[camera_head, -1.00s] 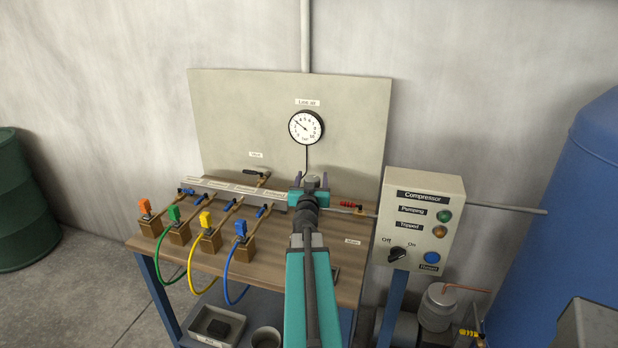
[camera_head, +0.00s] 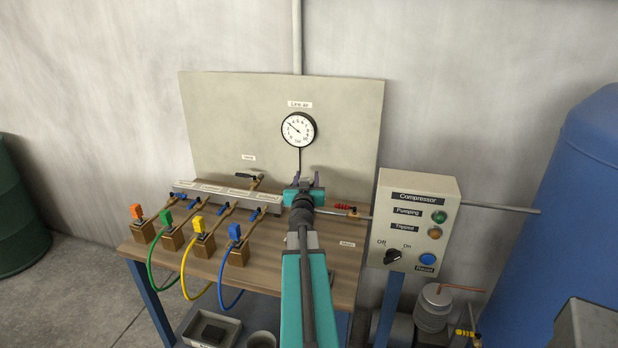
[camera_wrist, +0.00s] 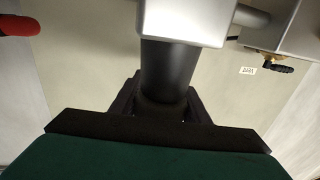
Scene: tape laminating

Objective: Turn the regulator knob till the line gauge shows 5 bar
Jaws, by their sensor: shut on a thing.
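The line gauge (camera_head: 298,129) is a round white dial with a black rim on the back panel. Its needle points up and to the left, a little short of the top; the small numbers are hard to read exactly. The regulator knob (camera_wrist: 165,68) is a dark cylinder under a silver-grey body in the wrist view. My gripper (camera_wrist: 163,108) is shut on it, with black fingers on both sides of its near end. In the head view my gripper (camera_head: 305,182) is at the bench pipework below the gauge and hides the knob.
A red-handled valve (camera_head: 345,207) is just right of my gripper. A manifold (camera_head: 228,194) with colored hose fittings is to the left. A black-handled valve (camera_head: 248,177) stands behind it. The compressor box (camera_head: 418,220) stands at the right.

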